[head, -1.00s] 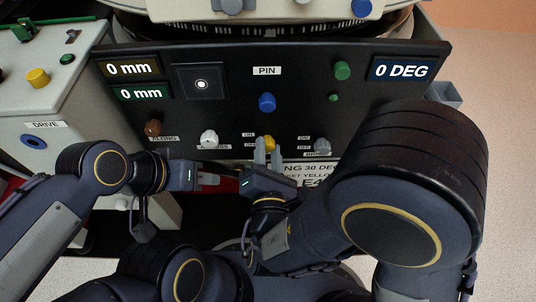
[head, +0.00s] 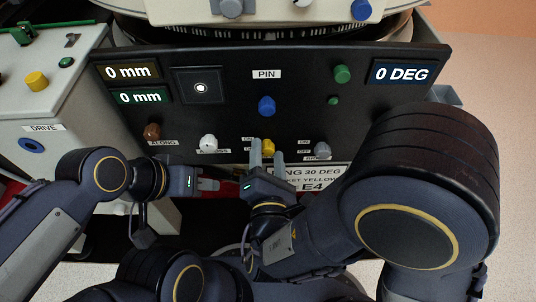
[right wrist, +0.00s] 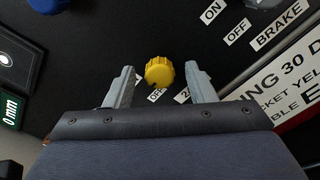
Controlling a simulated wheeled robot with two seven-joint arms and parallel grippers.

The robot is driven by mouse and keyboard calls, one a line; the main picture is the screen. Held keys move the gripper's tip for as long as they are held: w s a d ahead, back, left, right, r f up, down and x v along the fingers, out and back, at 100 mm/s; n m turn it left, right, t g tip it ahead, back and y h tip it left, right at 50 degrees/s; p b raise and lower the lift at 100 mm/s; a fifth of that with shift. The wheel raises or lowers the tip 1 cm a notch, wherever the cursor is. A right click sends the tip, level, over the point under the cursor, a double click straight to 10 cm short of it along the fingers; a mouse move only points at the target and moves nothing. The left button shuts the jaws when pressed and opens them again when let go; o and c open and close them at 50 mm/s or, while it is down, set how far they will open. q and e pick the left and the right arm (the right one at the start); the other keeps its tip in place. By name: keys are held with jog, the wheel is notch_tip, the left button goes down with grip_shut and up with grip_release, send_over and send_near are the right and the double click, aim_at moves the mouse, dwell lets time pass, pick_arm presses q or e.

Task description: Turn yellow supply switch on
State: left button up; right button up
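The yellow supply switch (head: 268,146) is a small ribbed knob low on the black panel (head: 310,115). It also shows in the right wrist view (right wrist: 159,71), with an OFF label partly visible below it. My right gripper (head: 267,155) is open, its two fingers on either side of the yellow knob. In the right wrist view the right gripper (right wrist: 160,82) shows gaps between both fingers and the knob. My left gripper (head: 214,184) is left of the right one, below the panel; I cannot tell whether its fingers are apart.
The panel also has a brown knob (head: 152,131), white knob (head: 208,142), grey brake knob (head: 322,150), blue PIN knob (head: 267,106) and green knob (head: 342,74). A white sign (head: 315,176) hangs below. A grey DRIVE box (head: 60,110) stands at left.

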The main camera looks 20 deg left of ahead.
jog(key=p+v, duration=0.1)
jog(key=v, duration=0.6)
jog(key=shift+s, duration=0.4)
jog(key=shift+d, duration=0.2)
